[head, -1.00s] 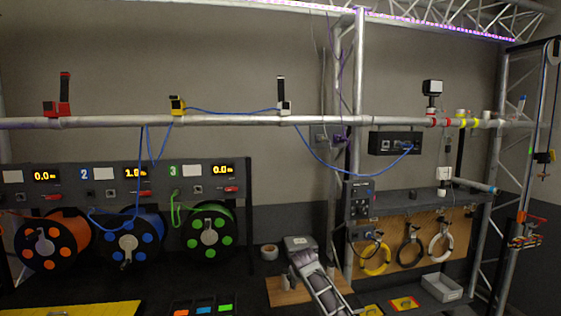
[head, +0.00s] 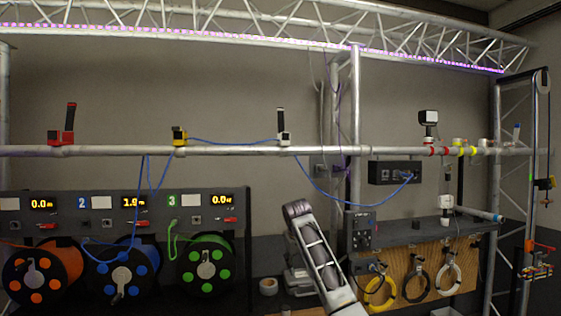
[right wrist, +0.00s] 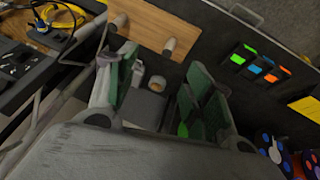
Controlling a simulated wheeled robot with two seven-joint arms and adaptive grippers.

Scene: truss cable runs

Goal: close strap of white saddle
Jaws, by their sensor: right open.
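The white saddle (head: 284,139) sits on the horizontal rail in the head view. Its dark strap (head: 281,116) stands upright, open above the body. A blue cable (head: 235,141) runs from the yellow saddle to the white one, then droops right to a black box. My right arm rises from the bottom of the head view, its end (head: 297,209) well below the saddle and apart from it. In the right wrist view my right gripper (right wrist: 160,66) has its green-padded fingers spread, empty, above the bench. The saddle is not in that view. My left gripper is not in view.
A yellow saddle (head: 180,137) and a red saddle (head: 62,136) are on the rail (head: 110,151) to the left. A vertical truss post (head: 355,110) stands right of the white saddle. Cable reels fill the lower left.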

